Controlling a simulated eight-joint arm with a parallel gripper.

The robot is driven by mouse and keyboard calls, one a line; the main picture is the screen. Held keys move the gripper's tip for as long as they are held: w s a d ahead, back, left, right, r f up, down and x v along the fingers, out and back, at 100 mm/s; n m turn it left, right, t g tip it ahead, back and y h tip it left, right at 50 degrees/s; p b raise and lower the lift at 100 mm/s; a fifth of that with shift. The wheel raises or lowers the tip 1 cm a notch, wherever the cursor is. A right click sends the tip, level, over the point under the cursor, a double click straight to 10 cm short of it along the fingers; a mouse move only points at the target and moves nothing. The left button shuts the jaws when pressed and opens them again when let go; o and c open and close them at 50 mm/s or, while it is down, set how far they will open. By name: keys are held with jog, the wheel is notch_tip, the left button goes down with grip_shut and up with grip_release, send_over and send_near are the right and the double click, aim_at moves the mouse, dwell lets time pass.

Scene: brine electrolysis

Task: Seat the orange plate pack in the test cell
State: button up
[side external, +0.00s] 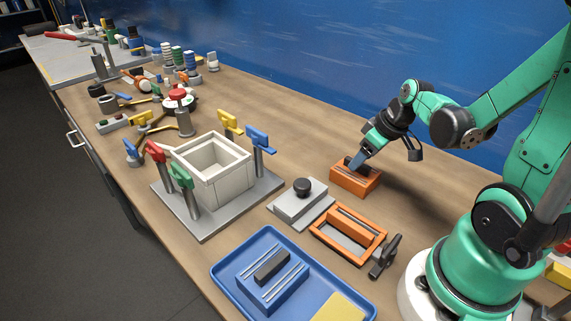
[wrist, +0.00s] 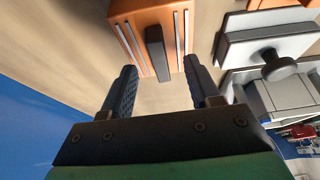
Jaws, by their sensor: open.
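The orange plate pack (side external: 355,182) is a block on the bench at the right of the side view. In the wrist view the pack (wrist: 127,31) shows pale strips and a dark bar handle (wrist: 157,53) on top. My gripper (side external: 354,163) is open at the pack's top. In the wrist view its two dark fingers (wrist: 159,65) flank the handle's near end, with gaps on both sides. The fingers' height relative to the handle is unclear. The test cell (side external: 229,185) is an open-topped cream box, left of the pack, and its inside looks empty.
Coloured clamps, including red (side external: 157,152) and blue (side external: 258,138), surround the cell on a grey base (side external: 208,228). A knobbed grey plate (side external: 287,207) and an orange frame (side external: 322,236) lie between cell and arm. A blue tray (side external: 222,277) holds a blue pack (side external: 288,290).

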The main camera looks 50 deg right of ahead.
jog(key=shift+w+f, duration=0.15)
jog(key=shift+f, duration=0.25)
grip_shut()
jog(key=shift+r, duration=0.1)
